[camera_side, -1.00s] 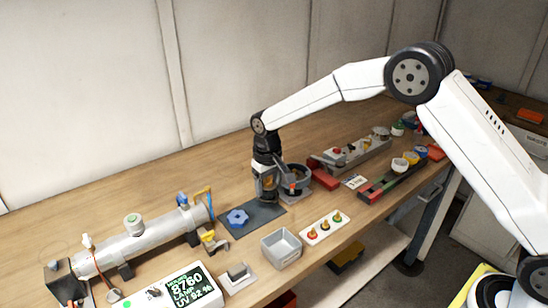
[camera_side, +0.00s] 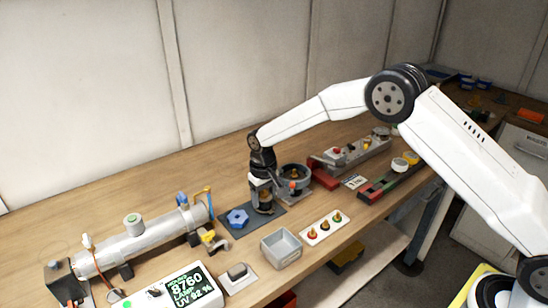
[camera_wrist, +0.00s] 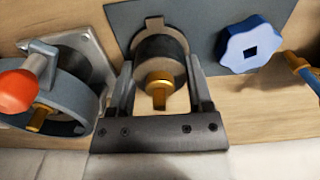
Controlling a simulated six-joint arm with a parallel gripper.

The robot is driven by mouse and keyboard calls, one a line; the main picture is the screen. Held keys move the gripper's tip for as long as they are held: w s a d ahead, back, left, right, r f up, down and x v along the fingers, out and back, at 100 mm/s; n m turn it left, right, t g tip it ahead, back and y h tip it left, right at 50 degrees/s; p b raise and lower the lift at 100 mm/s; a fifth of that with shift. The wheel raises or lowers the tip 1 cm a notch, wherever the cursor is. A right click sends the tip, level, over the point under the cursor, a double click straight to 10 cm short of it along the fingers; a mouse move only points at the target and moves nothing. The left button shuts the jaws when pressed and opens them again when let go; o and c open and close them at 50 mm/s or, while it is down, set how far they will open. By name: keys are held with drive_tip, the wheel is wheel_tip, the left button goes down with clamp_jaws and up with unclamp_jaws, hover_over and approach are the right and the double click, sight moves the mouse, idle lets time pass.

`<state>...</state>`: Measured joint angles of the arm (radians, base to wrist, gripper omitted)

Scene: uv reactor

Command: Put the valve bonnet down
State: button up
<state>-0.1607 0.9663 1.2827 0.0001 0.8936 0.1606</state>
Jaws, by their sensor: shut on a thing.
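The valve bonnet, a dark cylinder with a grey collar and a brass stem, sits between my fingers in the wrist view (camera_wrist: 158,48). It also shows low at the dark mat in the side view (camera_side: 265,207). My gripper (camera_wrist: 160,88) is shut on it, one finger on each side; it also shows in the side view (camera_side: 262,194). The dark mat (camera_wrist: 205,15) lies under the bonnet; I cannot tell whether the bonnet's base touches it. My fingers and the bonnet's top hide its lower part.
A blue handwheel (camera_wrist: 252,48) lies on the mat beside the bonnet. A round grey fixture with an orange-red knob (camera_wrist: 18,85) stands close on the other side. A grey bin (camera_side: 281,247) and a white tray of several coloured fittings (camera_side: 325,228) are nearer the front edge.

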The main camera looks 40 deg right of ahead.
drive_tip(key=shift+f, duration=0.1)
drive_tip(key=o, duration=1.2)
wheel_tip(320, 180, up, 12)
drive_tip(key=shift+r, duration=0.2)
drive_tip(key=shift+s+d, duration=0.1)
idle(0.5)
drive_tip(key=s+d+f+t, duration=0.1)
drive_tip(key=s+d, duration=0.2)
drive_tip(key=s, duration=0.6)
drive_tip(key=s+d+f, duration=0.1)
drive_tip(key=s+d, duration=0.2)
drive_tip(key=s, duration=0.6)
drive_tip(key=s+d+f+t, duration=0.1)
drive_tip(key=s+d, duration=0.1)
drive_tip(key=s, duration=0.7)
drive_tip(key=shift+s+d+f+t, duration=0.1)
drive_tip(key=shift+d+f+t, duration=0.2)
drive_tip(key=shift+d, duration=0.1)
